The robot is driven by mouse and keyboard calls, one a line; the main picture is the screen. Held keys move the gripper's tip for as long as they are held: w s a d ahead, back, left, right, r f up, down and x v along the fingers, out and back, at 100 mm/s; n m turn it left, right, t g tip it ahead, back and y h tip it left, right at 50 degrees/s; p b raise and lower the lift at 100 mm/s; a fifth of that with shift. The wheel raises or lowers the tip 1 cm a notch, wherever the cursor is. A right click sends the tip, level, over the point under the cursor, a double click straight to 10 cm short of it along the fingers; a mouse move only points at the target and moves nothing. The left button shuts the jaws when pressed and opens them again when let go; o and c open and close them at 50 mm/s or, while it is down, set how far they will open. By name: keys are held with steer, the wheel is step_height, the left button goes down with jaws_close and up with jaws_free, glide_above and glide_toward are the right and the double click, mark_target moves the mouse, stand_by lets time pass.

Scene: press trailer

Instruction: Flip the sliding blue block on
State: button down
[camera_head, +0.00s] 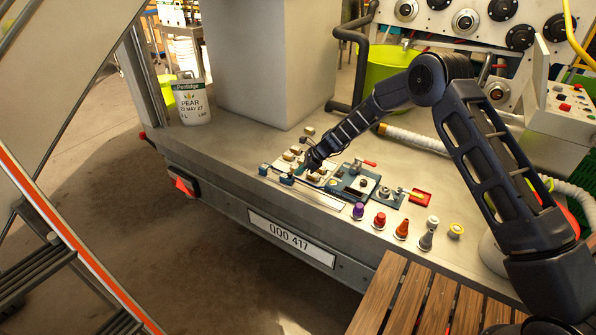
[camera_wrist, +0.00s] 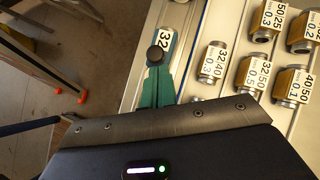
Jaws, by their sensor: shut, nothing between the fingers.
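I cannot tell which one slides. In the wrist view my gripper's teal fingers (camera_wrist: 157,88) are shut and empty. A round black knob-like part (camera_wrist: 155,56) shows at their tips; whether they touch it is unclear.
A blue fixture plate (camera_head: 352,184) lies right of my gripper. Coloured plugs, including a purple one (camera_head: 358,211), stand along the front. The bed edge is close in front.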

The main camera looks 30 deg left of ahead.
steer(key=d, duration=0.1)
steer(key=w+d, duration=0.1)
steer(key=shift+w+d+r, duration=0.25)
steer(key=shift+d+r, duration=0.05)
steer(key=shift+r, duration=0.1)
steer(key=v, duration=1)
steer(key=shift+r, duration=0.1)
